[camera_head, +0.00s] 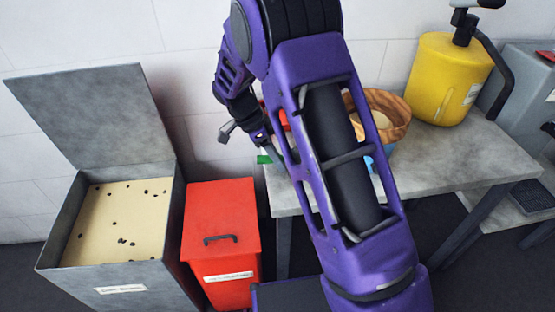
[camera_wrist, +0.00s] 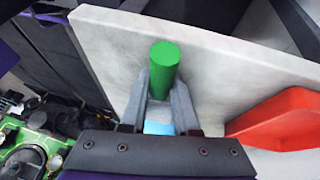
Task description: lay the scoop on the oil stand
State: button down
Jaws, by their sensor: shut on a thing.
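My gripper (camera_wrist: 161,88) is shut on a green cylindrical handle (camera_wrist: 164,62), which I take to be the scoop's. In the head view the green end (camera_head: 264,159) shows at the left end of the grey-topped table (camera_head: 440,160), taken as the oil stand. The rest of the scoop is hidden; a light-blue patch (camera_wrist: 159,128) shows between the fingers, and I cannot tell what it belongs to. The pale tabletop (camera_wrist: 230,65) lies behind the handle in the wrist view. I cannot tell whether the scoop touches it.
A red object (camera_wrist: 280,118) lies near the gripper's right in the wrist view. A red lidded bin (camera_head: 222,220) and an open grey sand bin (camera_head: 120,220) stand left. My arm hides the table's middle.

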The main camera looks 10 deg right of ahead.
jog(key=shift+f, duration=0.2)
jog(key=c, duration=0.7)
grip_release()
jog(key=shift+o, duration=0.2)
jog(key=shift+r, duration=0.15)
jog(key=shift+r, duration=0.25)
jog(key=p+v, duration=0.1)
jog(key=v, duration=1)
jog(key=shift+a+r+p, duration=0.25)
jog(key=shift+r+p, duration=0.05)
jog(key=shift+w, duration=0.1)
